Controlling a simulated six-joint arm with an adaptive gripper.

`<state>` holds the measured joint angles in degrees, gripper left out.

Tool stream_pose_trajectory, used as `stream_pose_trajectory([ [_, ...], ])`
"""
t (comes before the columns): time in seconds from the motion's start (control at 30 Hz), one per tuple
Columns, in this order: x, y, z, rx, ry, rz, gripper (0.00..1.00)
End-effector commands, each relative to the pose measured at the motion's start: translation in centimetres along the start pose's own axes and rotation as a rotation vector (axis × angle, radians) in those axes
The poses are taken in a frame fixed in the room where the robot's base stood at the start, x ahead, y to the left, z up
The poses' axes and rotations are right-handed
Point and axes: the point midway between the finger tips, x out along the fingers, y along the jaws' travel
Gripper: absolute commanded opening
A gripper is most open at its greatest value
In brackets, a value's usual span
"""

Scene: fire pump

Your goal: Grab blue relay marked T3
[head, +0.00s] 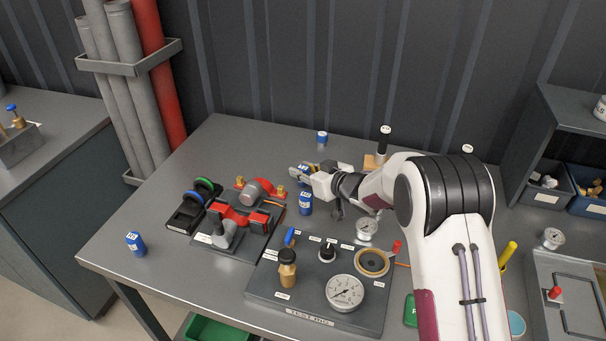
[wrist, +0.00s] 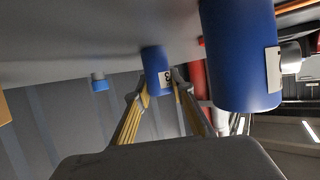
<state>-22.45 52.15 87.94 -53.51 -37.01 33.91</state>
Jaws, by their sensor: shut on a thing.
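My gripper (head: 301,171) is shut on a blue cylindrical relay with a white label. In the wrist view this held relay (wrist: 156,66) sits between the two yellow-sided fingers; its label is partly covered and I cannot read it surely. Whether it still touches the table is unclear. A second blue relay (head: 306,204) stands just in front of the gripper and looms large in the wrist view (wrist: 238,55). A fourth (head: 136,244) stands at the table's left. Their markings are too small or turned away.
A red pump assembly (head: 232,218) stands left of the gripper. The test rig panel (head: 318,308) with gauge and valves lies in front. The table's back left is clear.

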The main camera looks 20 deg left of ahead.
Motion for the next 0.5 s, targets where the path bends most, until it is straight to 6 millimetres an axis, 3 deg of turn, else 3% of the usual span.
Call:
stream_pose_trajectory([
  [0.27, -0.4, 0.0, -1.1, -0.001, 0.003, 0.000, 0.01],
  [0.5, -1.4, 0.0, -3.6, -0.002, 0.003, 0.000, 0.01],
])
